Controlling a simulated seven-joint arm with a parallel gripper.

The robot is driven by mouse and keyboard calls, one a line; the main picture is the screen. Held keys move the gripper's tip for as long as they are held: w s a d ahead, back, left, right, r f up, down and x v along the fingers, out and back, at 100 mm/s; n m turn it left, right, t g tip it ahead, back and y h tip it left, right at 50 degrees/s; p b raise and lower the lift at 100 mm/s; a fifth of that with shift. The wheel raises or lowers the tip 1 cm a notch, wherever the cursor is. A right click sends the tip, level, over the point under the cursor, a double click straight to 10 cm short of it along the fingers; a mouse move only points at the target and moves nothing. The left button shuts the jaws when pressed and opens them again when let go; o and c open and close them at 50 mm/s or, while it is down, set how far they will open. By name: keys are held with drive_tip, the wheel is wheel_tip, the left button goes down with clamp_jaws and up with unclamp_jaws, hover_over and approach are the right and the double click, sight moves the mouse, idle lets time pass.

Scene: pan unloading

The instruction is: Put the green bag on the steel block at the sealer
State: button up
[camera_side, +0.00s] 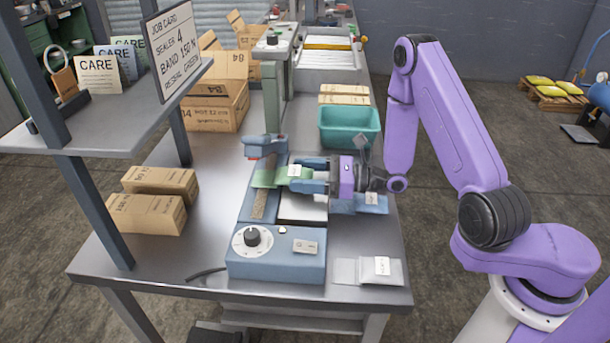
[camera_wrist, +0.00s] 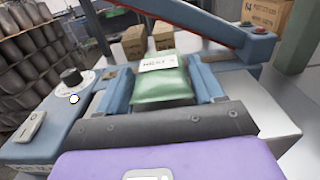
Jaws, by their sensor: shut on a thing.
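The green bag (camera_side: 268,177) has a white label and shows between my two blue fingers in the wrist view (camera_wrist: 162,88). My gripper (camera_side: 308,177) is shut on it, reaching in from the right over the blue sealer (camera_side: 275,265). The bag's far end lies across the line of the sealer's brown strip (camera_side: 258,206). A pale metal surface (camera_side: 303,208), probably the steel block, shows just below my gripper in the side view. My gripper partly hides it. I cannot tell whether the bag touches anything underneath.
The sealer's raised blue arm with a red edge (camera_wrist: 195,18) spans above the bag. A teal bin (camera_side: 348,126) stands behind my gripper. Cartons (camera_side: 148,213) sit at left, and a white packet (camera_side: 380,271) lies at the front right.

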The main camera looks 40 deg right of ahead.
drive_tip(key=shift+f, duration=0.25)
drive_tip(key=shift+f, duration=0.3)
drive_tip(key=o, duration=1.1)
drive_tip(key=shift+f, duration=0.1)
